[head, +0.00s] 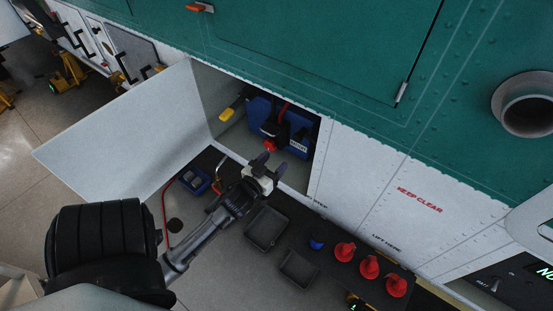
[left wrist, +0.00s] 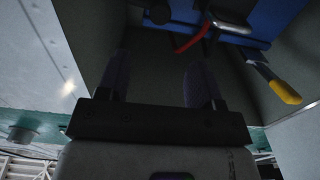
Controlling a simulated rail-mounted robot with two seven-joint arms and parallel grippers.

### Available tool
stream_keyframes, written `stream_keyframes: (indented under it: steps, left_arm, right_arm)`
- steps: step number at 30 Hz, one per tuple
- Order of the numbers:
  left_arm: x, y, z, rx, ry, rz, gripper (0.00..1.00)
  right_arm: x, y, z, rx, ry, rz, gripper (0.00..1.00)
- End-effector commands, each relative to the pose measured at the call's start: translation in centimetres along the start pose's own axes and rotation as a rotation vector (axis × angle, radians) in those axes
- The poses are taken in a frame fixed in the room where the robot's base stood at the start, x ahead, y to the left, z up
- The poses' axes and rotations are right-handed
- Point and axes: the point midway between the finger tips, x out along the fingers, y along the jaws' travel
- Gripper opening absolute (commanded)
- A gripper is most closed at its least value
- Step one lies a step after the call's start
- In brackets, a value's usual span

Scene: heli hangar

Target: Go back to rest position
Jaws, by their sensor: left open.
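My left gripper (head: 268,162) is open and empty in the head view. It is at the mouth of an open bay in the helicopter's lower side, in front of and below the blue battery (head: 258,112). In the left wrist view the two dark fingers (left wrist: 158,75) stand apart with nothing between them. Part of the blue battery (left wrist: 268,18) shows there at the top, with a red part beside it. A yellow-handled thing (head: 226,115) is at the bay's left; it also shows in the left wrist view (left wrist: 285,92). My right gripper is not in view.
Below the bay, a dark bench (head: 330,262) holds grey trays (head: 266,230), a blue item (head: 317,244) and red cone-shaped things (head: 345,251). A blue box (head: 194,181) with a red cable is near my gripper.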

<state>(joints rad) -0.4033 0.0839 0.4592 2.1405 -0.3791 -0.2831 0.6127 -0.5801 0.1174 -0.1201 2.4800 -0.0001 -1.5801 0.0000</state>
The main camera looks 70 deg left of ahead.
Motion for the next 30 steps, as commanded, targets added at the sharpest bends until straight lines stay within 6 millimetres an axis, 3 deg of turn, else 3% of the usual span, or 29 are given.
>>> stream_keyframes:
  steps: [22,26,30]
  left_arm:
    - [0.0,-0.1,0.1,0.046,-0.008,-0.005,0.6]
    - [-0.2,-1.5,2.3,0.156,-0.149,-0.082,0.6]
    - [-1.7,-2.9,5.2,0.25,-0.408,-0.159,0.6]
  right_arm:
    - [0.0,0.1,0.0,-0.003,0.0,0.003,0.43]
    - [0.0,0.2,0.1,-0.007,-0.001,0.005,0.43]
    - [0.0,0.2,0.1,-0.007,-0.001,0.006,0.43]
